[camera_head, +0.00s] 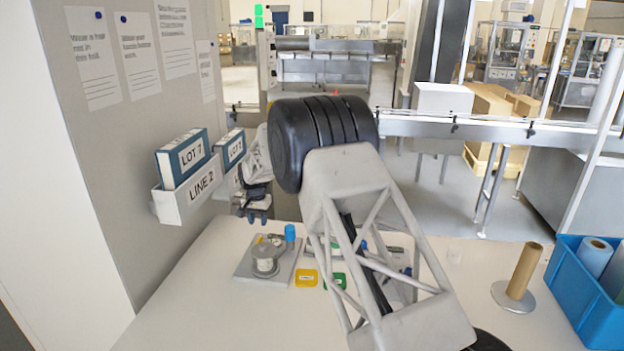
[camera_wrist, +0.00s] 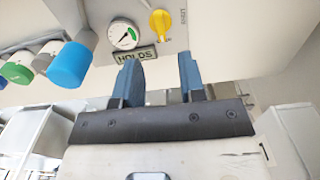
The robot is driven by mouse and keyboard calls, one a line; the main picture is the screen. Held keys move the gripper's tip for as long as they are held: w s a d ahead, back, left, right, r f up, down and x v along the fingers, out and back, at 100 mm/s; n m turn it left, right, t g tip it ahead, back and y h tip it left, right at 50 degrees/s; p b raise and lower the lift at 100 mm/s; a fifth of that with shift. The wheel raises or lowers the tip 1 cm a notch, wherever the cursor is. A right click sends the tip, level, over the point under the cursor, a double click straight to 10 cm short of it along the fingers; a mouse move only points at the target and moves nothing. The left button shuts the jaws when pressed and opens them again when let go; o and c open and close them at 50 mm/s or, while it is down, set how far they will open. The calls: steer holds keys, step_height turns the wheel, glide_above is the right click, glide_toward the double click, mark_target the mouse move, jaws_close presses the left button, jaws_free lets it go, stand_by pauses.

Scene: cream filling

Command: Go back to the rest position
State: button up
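My gripper (camera_head: 254,216) hangs over the far left part of the white table (camera_head: 190,315) in the head view, above and a little left of a grey fixture (camera_head: 243,270). In the wrist view its two blue fingers (camera_wrist: 159,68) stand apart with nothing between them. My arm hides the middle of the table in the head view.
A blue cap (camera_head: 290,232) stands on the fixture. A yellow piece (camera_head: 306,278) and a green piece (camera_head: 334,282) lie to its right. A wall holder (camera_head: 188,200) with binders is left of my gripper. A brown roll (camera_head: 523,272) and blue bin (camera_head: 588,298) stand right.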

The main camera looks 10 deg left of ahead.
steer(key=s+d+r, duration=0.3)
steer(key=d+r, duration=0.5)
steer(key=d, duration=0.1)
steer(key=s+d+r, duration=0.3)
steer(key=d+r, duration=0.4)
steer(key=d, duration=0.1)
steer(key=s+d+r+t, duration=0.1)
steer(key=s+d+r, duration=0.5)
steer(key=s+d, duration=0.25)
steer(key=s+d+r, duration=0.6)
steer(key=s+d, duration=0.1)
steer(key=d, duration=0.3)
steer(key=s+d+r+t, duration=0.1)
steer(key=s+d, duration=0.5)
steer(key=s, duration=0.3)
steer(key=s+d+r, duration=0.1)
steer(key=s+d, duration=0.5)
steer(key=s, duration=0.3)
steer(key=s+d+f, duration=0.2)
steer(key=s+d, duration=0.1)
steer(key=s, duration=0.6)
steer(key=s+d+f, duration=0.2)
steer(key=s+d, duration=0.2)
steer(key=s, duration=0.6)
steer(key=shift+s+d+f+t, duration=0.2)
steer(key=shift+s+f+t, duration=0.1)
steer(key=shift+f, duration=0.1)
